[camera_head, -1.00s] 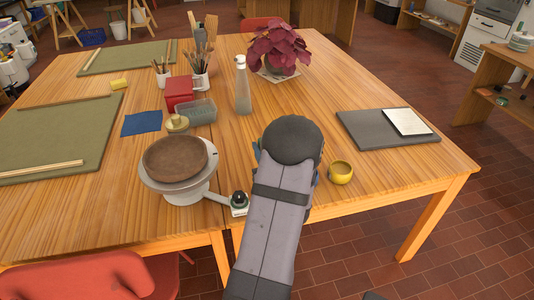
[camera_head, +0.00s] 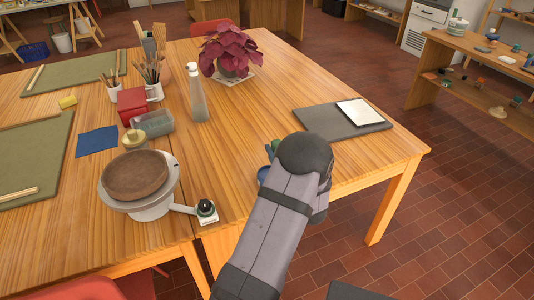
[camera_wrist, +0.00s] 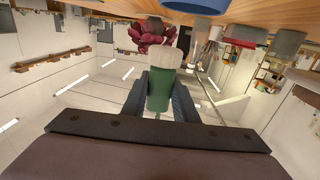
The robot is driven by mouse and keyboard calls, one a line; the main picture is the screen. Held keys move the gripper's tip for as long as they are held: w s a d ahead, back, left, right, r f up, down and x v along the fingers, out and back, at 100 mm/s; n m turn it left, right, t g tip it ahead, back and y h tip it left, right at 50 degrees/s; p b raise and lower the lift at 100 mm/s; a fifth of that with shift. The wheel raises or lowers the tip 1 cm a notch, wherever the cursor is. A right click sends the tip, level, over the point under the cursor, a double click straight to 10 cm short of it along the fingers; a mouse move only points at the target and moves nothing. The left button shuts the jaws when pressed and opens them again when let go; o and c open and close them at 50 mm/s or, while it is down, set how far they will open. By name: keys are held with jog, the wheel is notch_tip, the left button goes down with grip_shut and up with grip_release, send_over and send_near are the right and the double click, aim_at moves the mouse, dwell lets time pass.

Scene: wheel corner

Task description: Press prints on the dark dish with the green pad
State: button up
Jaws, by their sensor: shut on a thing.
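The dark brown dish (camera_head: 135,173) sits on the pale wheel head (camera_head: 165,196) at the left front of the table. My gripper (camera_wrist: 160,92) is shut on a green pad (camera_wrist: 158,90), a green body with a pale, blunt end pointing away from me. In the head view my own arm hides most of the gripper, and only a bit of green (camera_head: 275,145) shows past it. The gripper is well to the right of the dish, apart from it, near the table's right front edge.
A dark knob (camera_head: 206,207) on a pale block juts from the wheel's right side. A bottle (camera_head: 196,92), a clear tub (camera_head: 153,123) and a red box (camera_head: 131,105) stand behind. A grey board (camera_head: 340,121) lies at right. The middle table is mostly clear.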

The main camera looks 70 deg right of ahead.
jog(key=shift+w+r+n+t+y, duration=0.4)
jog(key=shift+w+n+t+y, duration=0.15)
jog(key=shift+w, duration=0.25)
jog(key=shift+w+a+f+n+t+y, duration=0.15)
jog(key=shift+w+a+n+t+y, duration=0.15)
jog(key=shift+w+t+y, duration=0.1)
jog(key=shift+f, duration=0.1)
jog(key=shift+f+b, duration=2.25)
jog(key=shift+f, duration=0.6)
jog(key=shift+f+b, duration=0.45)
jog(key=shift+f, duration=0.15)
jog(key=shift+r, duration=0.1)
notch_tip(320, 180, up, 7)
jog(key=p, duration=0.5)
